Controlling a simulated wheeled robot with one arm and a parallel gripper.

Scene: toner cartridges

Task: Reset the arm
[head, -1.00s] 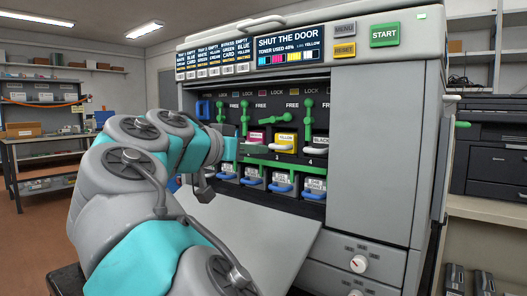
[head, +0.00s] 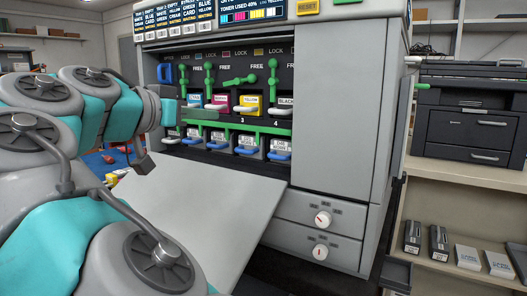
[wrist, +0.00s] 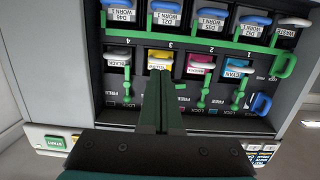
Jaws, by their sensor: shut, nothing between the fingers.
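My gripper (head: 204,114) is shut and empty, in front of the open printer bay. In the wrist view, which shows the printer upside down, its green fingers (wrist: 161,98) lie together, tips overlapping the yellow cartridge. Whether they touch anything is unclear. The upper row holds a cyan cartridge (head: 194,99), a magenta one (head: 220,101), a yellow one (head: 249,102) and a black one (head: 285,103). The green lever above yellow (head: 240,80) lies nearly sideways; the other levers stand upright.
The grey door (head: 205,210) hangs open below the bay. A lower row holds several worn units with blue handles (head: 245,150). Drawers with dials (head: 321,219) are below right. A black printer (head: 480,115) and boxes (head: 468,256) are on shelves at right.

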